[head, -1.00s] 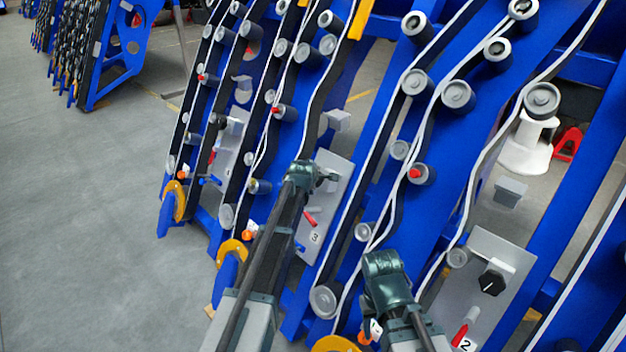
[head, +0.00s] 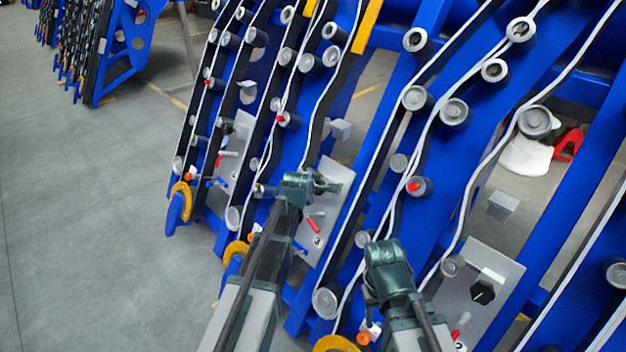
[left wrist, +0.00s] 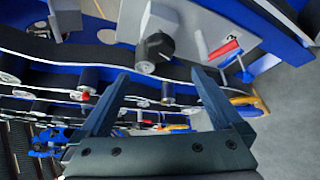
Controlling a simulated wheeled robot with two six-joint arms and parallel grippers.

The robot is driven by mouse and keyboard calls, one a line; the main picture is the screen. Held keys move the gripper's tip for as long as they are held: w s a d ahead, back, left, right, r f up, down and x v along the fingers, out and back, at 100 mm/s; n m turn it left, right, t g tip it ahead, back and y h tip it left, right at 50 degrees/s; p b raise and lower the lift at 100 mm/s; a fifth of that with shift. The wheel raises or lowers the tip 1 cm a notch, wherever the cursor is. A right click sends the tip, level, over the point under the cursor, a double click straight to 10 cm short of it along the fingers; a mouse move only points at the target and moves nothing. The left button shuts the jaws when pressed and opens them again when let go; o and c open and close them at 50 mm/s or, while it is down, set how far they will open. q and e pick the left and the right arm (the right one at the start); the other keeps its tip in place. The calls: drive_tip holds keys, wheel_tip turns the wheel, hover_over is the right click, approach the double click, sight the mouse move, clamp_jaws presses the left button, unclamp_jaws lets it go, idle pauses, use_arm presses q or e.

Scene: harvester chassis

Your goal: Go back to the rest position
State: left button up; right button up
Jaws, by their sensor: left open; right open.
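My left arm reaches up from the bottom of the head view, and its end (head: 310,185) stands in front of a grey plate marked 3. In the left wrist view my left gripper (left wrist: 161,74) is open. Nothing is held between its two dark fingers. My right gripper (head: 386,258) is in front of the blue chassis, left of the grey plate with a black knob (head: 482,291). It is open, though its fingertips are hard to make out, and I see nothing held in it.
Blue chassis panels (head: 480,130) with rollers and white-edged belts stand close in front of both arms. Yellow hooks (head: 180,200) stick out at their lower ends. Open grey floor (head: 90,220) lies to the left. Another blue frame (head: 125,50) stands at the back left.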

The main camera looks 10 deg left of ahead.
drive_tip(key=shift+r, duration=0.25)
